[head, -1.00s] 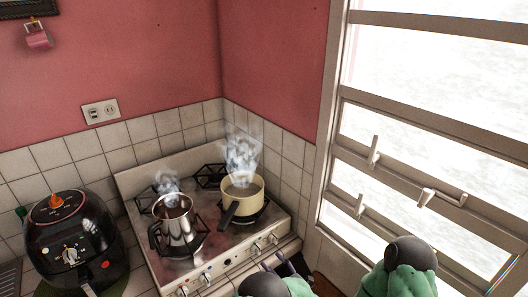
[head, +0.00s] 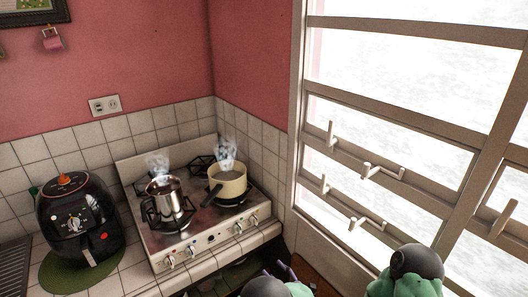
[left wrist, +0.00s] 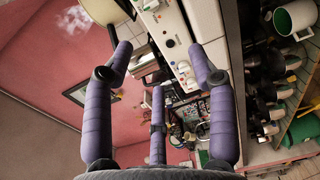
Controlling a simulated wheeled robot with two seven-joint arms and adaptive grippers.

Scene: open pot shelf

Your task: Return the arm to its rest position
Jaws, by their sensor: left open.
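My left gripper (head: 280,271) shows only partly at the bottom edge of the head view, in front of the stove and below its knobs. In the left wrist view my left gripper (left wrist: 160,60) has its purple fingers spread wide, with nothing between them. The stove front and counter edge lie beyond the fingers, apart from them. My other green arm shows at the lower right of the head view; its gripper is out of view.
A stove (head: 200,250) carries a steaming metal pot (head: 167,203) and a steaming cream pan (head: 230,184). A black air fryer (head: 78,220) stands left. A window (head: 400,120) fills the right. Pots, including a white one (left wrist: 295,18), sit on an open shelf in the left wrist view.

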